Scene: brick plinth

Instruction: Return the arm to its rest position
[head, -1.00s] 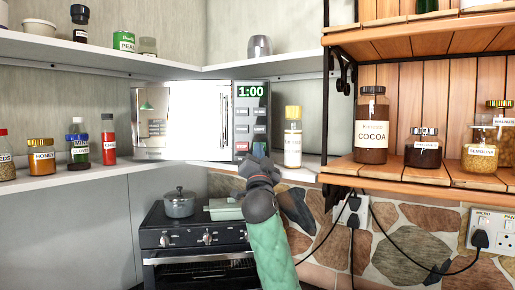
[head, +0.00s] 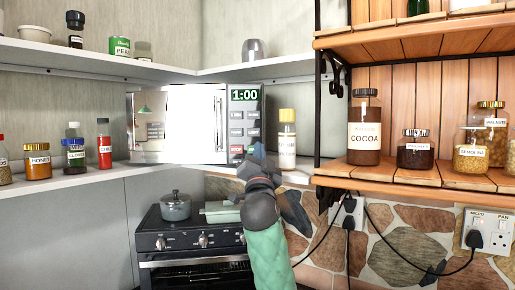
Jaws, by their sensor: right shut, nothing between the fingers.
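My right arm, in a green sleeve, comes up from the bottom centre of the head view. Its dark gripper (head: 258,153) is shut and empty, in front of the lower right of the microwave (head: 245,130). It overlaps the lower end of the control panel in the picture; I cannot tell whether it touches. The microwave door appears shut, and the display reads 1:00. My left gripper is not in view.
A yellow-capped jar (head: 287,140) stands just right of the microwave. A wooden shelf (head: 400,178) with a cocoa jar (head: 364,130) is to the right. Below are a stove (head: 190,240) with a pot (head: 176,206) and hanging black cables (head: 348,240).

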